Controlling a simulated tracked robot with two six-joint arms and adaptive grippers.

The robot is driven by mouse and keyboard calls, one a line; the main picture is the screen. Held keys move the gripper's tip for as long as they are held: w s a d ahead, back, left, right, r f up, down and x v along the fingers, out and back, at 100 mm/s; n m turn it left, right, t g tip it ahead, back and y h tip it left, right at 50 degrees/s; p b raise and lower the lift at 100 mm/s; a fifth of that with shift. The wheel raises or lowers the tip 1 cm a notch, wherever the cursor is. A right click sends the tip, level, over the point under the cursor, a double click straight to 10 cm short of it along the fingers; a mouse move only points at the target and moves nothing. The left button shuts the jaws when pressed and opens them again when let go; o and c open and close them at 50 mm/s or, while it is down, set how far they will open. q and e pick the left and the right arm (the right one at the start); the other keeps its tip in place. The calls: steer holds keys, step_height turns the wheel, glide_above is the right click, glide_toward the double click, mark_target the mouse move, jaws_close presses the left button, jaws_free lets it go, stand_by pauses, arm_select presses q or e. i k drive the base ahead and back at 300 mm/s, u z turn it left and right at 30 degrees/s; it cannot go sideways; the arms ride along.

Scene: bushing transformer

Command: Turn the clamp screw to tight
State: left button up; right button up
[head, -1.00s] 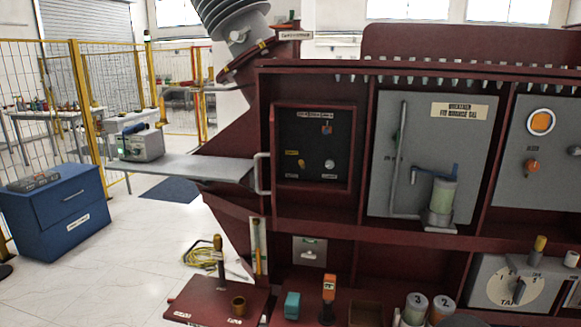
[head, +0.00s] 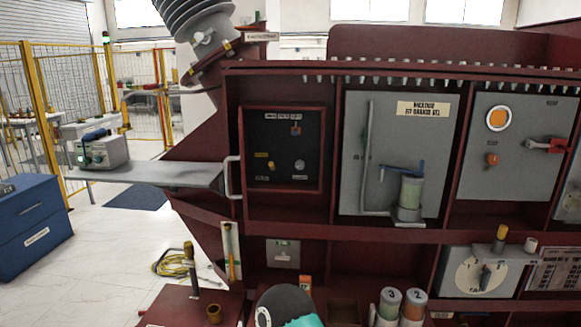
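I cannot tell for certain which part is the clamp screw; no label for it can be read. A dark upright post with a yellow-brown top (head: 190,262) stands on the red bench (head: 172,302) at the lower left. A brown cup-like piece (head: 214,314) sits beside it. The black recessed panel (head: 283,145) holds a yellow knob (head: 271,165), a round pale knob (head: 299,165) and a small red-and-blue part (head: 296,129). A dark rounded part with white and teal shows at the bottom edge, probably mine. Neither gripper's fingers can be seen.
A grey shelf (head: 150,173) with a grey box juts out left. A grey panel with a green cylinder (head: 411,192) is in the middle. A tap dial (head: 482,277) and red-handled switch (head: 545,145) are at right. Two numbered cylinders (head: 391,301) (head: 414,303) stand below.

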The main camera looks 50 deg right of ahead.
mark_target(300, 165)
steer(key=u, duration=0.25)
steer(key=i, duration=1.05)
steer(key=z, duration=2)
steer(key=k, duration=0.9)
steer(key=z, duration=0.1)
steer(key=i, duration=0.9)
steer(key=u, duration=0.05)
